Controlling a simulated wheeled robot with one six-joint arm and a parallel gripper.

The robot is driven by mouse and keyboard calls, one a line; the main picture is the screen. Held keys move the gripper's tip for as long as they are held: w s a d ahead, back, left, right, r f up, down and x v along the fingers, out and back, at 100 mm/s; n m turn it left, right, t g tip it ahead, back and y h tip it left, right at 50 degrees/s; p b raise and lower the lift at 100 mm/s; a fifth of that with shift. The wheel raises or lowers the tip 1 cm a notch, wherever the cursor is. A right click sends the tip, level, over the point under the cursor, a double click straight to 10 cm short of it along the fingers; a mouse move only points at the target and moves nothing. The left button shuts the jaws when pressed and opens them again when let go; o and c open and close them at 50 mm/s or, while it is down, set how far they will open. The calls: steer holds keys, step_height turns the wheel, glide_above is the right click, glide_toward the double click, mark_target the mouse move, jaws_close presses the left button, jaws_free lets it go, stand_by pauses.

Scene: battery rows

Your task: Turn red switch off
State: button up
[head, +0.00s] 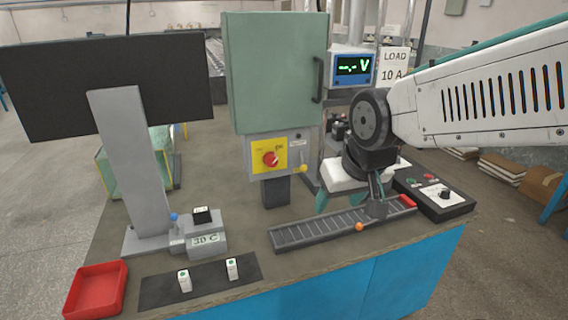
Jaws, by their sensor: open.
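A red rotary switch (270,158) sits on a yellow plate on the front of a grey box, below the green cabinet. Small lettering is by the knob, and what looks like "ON" is above it; the knob's exact setting is too small to tell. My gripper (353,196) hangs to the right of the switch, above the slotted rail, apart from the switch. Its teal fingers are spread and nothing shows between them. My arm comes in from the right and hides part of what stands behind it.
The green cabinet (277,75) has a dark handle. A slotted rail (310,234) bears a dark lever with an orange ball. A control box (433,199) is at the right. A meter (353,69) reads dashes and "V". A red tray (96,290), black mat (207,284) and monitor (60,80) are left.

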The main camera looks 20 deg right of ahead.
steer(key=w+a+f+t, duration=0.1)
steer(key=w+f+t, duration=0.2)
steer(key=w, duration=0.6)
steer(key=w+a+f+t, duration=0.1)
steer(key=w+f+t, duration=0.15)
steer(key=w, duration=0.75)
steer(key=m+t, duration=0.2)
steer(key=t, duration=0.6)
glide_toward(273, 163)
steer(key=w, duration=0.2)
steer(key=shift+w, duration=3.7)
steer(key=c, duration=1)
